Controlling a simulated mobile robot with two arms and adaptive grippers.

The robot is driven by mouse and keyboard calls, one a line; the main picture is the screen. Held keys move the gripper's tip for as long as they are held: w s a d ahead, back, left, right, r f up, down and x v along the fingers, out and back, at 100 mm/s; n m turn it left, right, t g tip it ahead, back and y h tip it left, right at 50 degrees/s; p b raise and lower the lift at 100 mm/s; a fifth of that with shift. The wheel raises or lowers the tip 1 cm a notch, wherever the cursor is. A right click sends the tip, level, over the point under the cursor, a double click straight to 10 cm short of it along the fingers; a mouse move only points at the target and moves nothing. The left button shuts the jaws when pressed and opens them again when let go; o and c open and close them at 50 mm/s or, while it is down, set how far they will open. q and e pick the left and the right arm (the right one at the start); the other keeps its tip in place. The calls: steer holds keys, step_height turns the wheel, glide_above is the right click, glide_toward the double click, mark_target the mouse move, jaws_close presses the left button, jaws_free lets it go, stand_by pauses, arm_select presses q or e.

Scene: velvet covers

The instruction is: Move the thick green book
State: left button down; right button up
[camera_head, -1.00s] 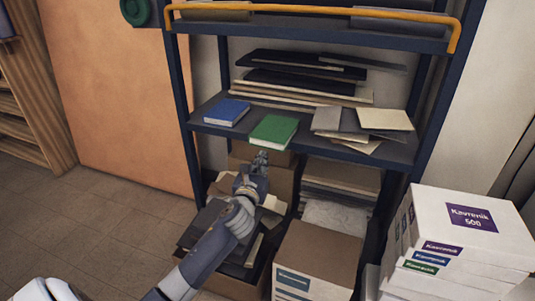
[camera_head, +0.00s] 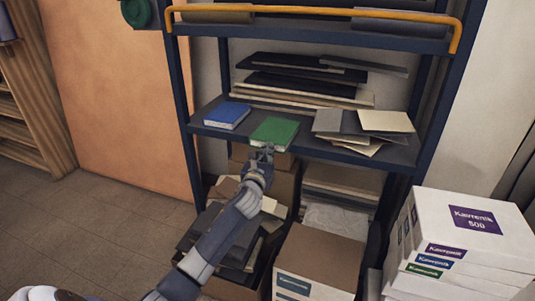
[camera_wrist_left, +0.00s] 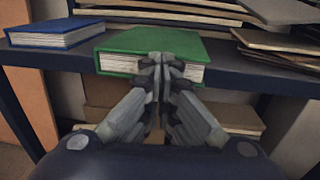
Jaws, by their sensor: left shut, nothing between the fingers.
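The thick green book (camera_head: 274,131) lies flat on the middle shelf, its near edge at the shelf's front edge. In the left wrist view the green book (camera_wrist_left: 150,46) shows its green cover and cream page edges. My left gripper (camera_head: 262,152) is in front of the book's near edge. In the wrist view its fingertips (camera_wrist_left: 160,62) are together and empty, overlapping the book's near side. I cannot tell whether they touch it. My right gripper is not in view.
A blue book (camera_head: 227,115) lies left of the green one. Loose grey and cream boards (camera_head: 370,125) lie to its right, and stacked boards (camera_head: 300,94) lie behind. Boxes stand below the shelf (camera_head: 210,131). White Kavrenik boxes (camera_head: 462,222) are stacked at the right.

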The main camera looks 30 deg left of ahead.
mark_target(276, 134)
arm_select(q)
steer(key=shift+x, duration=2.65)
steer(key=shift+a, duration=0.1)
